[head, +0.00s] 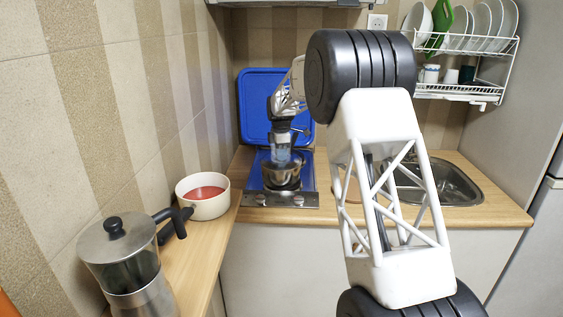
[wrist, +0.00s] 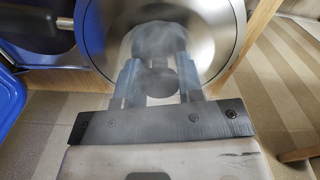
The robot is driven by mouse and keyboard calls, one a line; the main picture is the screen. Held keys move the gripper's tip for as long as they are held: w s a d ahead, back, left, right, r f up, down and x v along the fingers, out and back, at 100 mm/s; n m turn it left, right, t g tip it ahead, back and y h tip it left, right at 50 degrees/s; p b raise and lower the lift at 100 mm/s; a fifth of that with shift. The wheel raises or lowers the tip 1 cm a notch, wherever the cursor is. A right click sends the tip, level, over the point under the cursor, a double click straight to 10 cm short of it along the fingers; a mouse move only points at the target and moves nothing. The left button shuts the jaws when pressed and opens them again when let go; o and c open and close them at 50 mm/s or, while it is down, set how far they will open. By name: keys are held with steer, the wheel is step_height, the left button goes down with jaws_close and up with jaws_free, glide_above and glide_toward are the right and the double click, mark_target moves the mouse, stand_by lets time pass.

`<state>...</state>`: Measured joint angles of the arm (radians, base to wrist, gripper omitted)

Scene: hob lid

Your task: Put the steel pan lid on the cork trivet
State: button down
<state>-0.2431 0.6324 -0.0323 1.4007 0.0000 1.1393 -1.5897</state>
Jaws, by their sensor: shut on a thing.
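My gripper (head: 281,153) is above the hob in the head view, pointing down. In the wrist view my gripper (wrist: 160,82) is shut on the dark knob of the steel pan lid (wrist: 207,45). The lid's shiny round face fills the top of that view. The steel pan (head: 282,178) stands on the hob below the gripper, and its black handle (wrist: 30,36) shows at the left of the wrist view. I cannot tell whether the lid touches the pan. A brownish patch (head: 350,187) partly behind my arm may be the cork trivet; it is mostly hidden.
The hob (head: 283,199) has its blue lid (head: 255,100) raised behind it. A sink (head: 445,185) is to the right, under a dish rack (head: 465,90). A moka pot (head: 122,262) and a white pot with red contents (head: 203,194) stand on the left counter.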

steer(key=shift+f, duration=0.1)
steer(key=shift+r, duration=1.55)
steer(key=shift+s+d, duration=0.1)
steer(key=shift+d, duration=0.6)
steer(key=s+d+m, duration=0.3)
steer(key=d+m, duration=0.1)
steer(key=d, duration=2.4)
step_height(320, 180, down, 9)
steer(key=shift+w+a+f, duration=0.1)
steer(key=shift+f, duration=1.05)
steer(key=shift+f, duration=0.3)
